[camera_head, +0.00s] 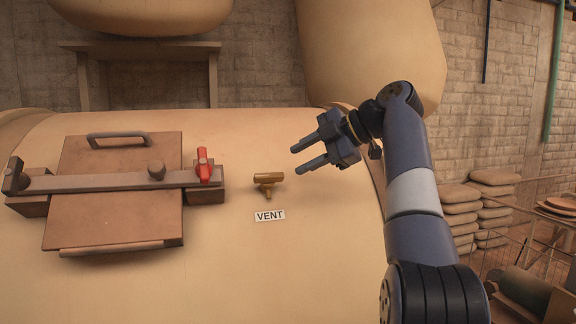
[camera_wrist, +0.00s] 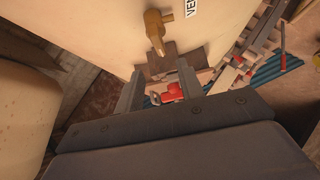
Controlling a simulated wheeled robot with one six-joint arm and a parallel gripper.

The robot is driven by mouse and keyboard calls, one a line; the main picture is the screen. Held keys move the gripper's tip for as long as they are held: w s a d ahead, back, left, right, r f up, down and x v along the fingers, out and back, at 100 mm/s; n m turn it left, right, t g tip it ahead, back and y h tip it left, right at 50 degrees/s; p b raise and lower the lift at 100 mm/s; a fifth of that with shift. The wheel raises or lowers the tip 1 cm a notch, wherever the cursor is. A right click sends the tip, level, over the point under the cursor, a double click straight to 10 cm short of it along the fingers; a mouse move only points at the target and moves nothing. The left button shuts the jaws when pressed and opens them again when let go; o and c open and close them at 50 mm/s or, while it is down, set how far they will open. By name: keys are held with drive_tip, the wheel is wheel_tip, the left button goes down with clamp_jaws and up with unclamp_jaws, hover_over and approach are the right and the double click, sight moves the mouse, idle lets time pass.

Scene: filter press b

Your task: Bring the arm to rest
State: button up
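My gripper (camera_head: 309,155) is raised at the end of my bent arm, to the right of the brass vent valve (camera_head: 267,182). Its two fingers are apart, with nothing between them in the head view. It does not touch the valve. In the wrist view my gripper (camera_wrist: 158,92) points along the tan vessel, and its fingers stand apart. The vent valve (camera_wrist: 156,28) shows beyond them near the top, beside the partly cut-off VENT label. A red part (camera_wrist: 172,92) shows between the fingers, seemingly in the background.
A brown hatch (camera_head: 120,190) with a clamp bar (camera_head: 105,181) and a red handle (camera_head: 204,165) is on the tan vessel (camera_head: 300,270) at left. Another large tan vessel (camera_head: 370,50) hangs behind my arm. Stacked sacks (camera_head: 460,215) and a railing stand at right.

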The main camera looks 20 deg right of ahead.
sight(268, 175)
drive_tip(key=x, duration=1.1)
drive_tip(key=shift+b, duration=0.4)
drive_tip(key=shift+s+d, duration=0.1)
